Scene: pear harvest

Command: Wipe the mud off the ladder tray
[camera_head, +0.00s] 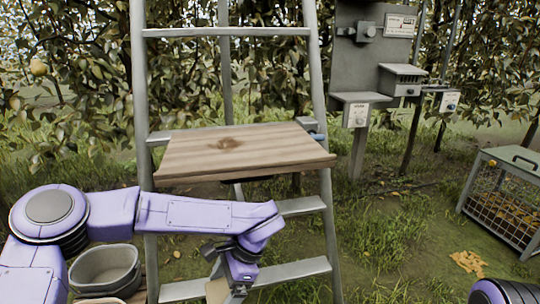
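The ladder tray (285,157) is a wooden board set level across the grey stepladder (141,85). A brown smear (229,144) lies on its top, left of the middle and towards the back. My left arm reaches in from the left, below the tray. My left gripper (233,284) points down in front of the ladder's lower rungs, apart from the tray. A tan piece (217,291) shows at its fingers, cut by the bottom edge; I cannot tell whether it is gripped. Only a purple part of my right arm shows at the bottom right; its gripper is out of view.
A grey tub (105,267) stands at the lower left, partly behind my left arm. Grey boxes on a post panel (366,58) stand behind right. A wire-sided crate (500,212) stands on the grass at the far right. Foliage fills the back.

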